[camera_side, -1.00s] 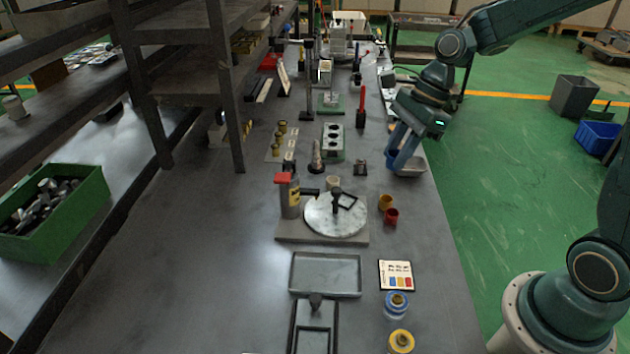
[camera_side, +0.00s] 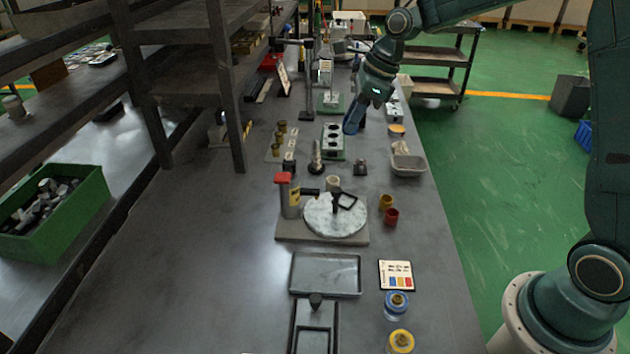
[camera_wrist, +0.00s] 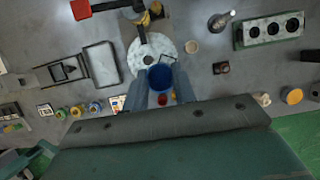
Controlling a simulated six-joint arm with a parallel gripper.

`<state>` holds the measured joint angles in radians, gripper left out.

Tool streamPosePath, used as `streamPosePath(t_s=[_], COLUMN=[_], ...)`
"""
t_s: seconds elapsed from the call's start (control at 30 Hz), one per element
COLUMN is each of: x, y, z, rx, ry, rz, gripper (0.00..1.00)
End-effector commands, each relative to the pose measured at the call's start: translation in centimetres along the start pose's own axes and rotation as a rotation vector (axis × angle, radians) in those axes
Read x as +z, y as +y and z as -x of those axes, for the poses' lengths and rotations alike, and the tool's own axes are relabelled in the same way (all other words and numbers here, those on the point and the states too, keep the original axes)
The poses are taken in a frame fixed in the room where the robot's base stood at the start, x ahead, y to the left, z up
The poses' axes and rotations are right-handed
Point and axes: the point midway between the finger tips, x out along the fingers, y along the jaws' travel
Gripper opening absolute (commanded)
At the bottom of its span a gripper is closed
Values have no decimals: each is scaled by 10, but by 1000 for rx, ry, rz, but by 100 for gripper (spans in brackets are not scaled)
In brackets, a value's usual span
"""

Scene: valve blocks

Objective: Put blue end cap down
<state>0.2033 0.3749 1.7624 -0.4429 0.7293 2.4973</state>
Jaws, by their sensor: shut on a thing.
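The blue end cap (camera_wrist: 160,76) is a small round cup held between the fingertips of my gripper (camera_wrist: 155,88) in the wrist view. My gripper is shut on it. In the side view my gripper (camera_side: 353,126) hangs above the back part of the bench, close to the green-edged block with holes (camera_side: 333,140). The cap cannot be clearly told from the fingers there. The fingers are above the bench surface, and the height is hard to judge.
A white round plate (camera_side: 334,214) on a grey base stands mid-bench. A yellow cup (camera_side: 385,202) and a red cup (camera_side: 391,216) stand at its right. A pale bin (camera_side: 408,166) is near the right edge. A shallow tray (camera_side: 326,274) lies in front.

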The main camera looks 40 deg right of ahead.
Motion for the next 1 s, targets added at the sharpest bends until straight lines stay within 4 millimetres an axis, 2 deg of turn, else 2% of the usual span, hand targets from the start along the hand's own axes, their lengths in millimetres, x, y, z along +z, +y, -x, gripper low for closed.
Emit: streamPosePath(t_s=[0.17,0.8,1.0], x=[-8,-53,-59], y=[1,1,0], z=[-18,-125,-141], rx=[3,4,1], ry=[2,2,0], rz=[-1,1,2], gripper=[5,5,5])
